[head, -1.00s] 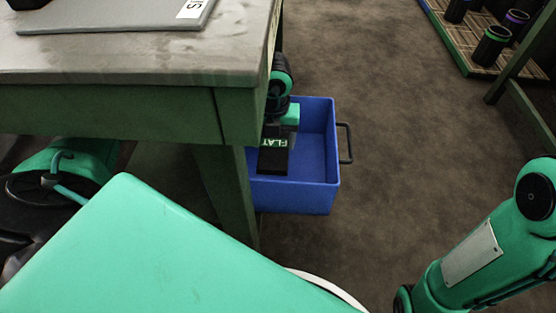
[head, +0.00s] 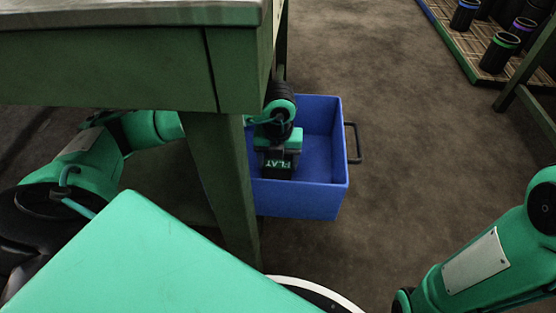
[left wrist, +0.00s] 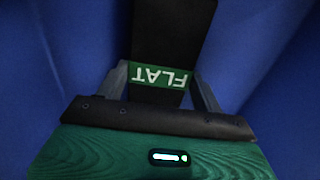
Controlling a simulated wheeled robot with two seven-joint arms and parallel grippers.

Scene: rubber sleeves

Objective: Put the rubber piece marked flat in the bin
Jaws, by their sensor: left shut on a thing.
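The black rubber piece (head: 278,170) has a green band with white letters reading FLAT. It also shows in the left wrist view (left wrist: 170,40), between the two grey fingers. My left gripper (head: 277,154) is shut on it, and the piece (left wrist: 158,97) is held at the band. The blue bin (head: 325,185) stands on the floor beside the table leg. The gripper and the piece are inside the bin's outline, and blue walls surround them in the left wrist view. Whether the piece touches the bin floor cannot be told. My right gripper is not in view.
The green table (head: 110,70) and its leg (head: 225,185) stand close to the left of the bin. A black handle (head: 353,143) sticks out on the bin's right. Several dark sleeves (head: 498,52) stand on a pallet at the upper right. Floor right of the bin is clear.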

